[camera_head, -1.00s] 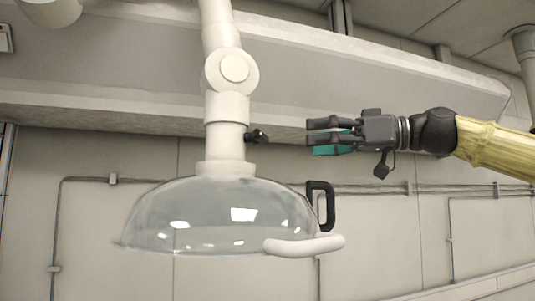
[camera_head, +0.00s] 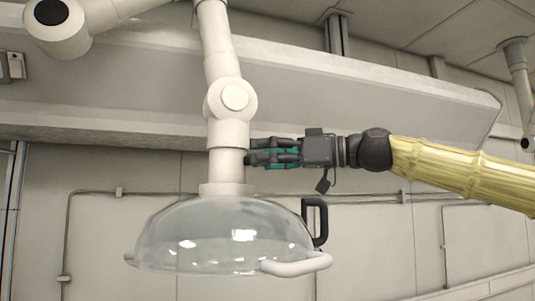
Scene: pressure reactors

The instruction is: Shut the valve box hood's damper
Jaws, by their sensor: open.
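The valve box hood (camera_head: 225,236) is a clear dome with a white rim handle, hanging from a jointed white duct (camera_head: 228,135). The damper's small black knob, on the right side of the duct just above the dome, is now hidden by my fingers. My gripper (camera_head: 262,158), dark with teal finger pads, comes in from the right and lies level. Its fingertips are at the duct's right side, around or beside the knob; I cannot tell which. The fingers look apart.
A black loop handle (camera_head: 317,222) is at the dome's right, below my gripper. A white rim handle (camera_head: 297,266) curves along the dome's lower right. Another white jointed arm (camera_head: 60,28) hangs at upper left. A wall with thin pipes is behind.

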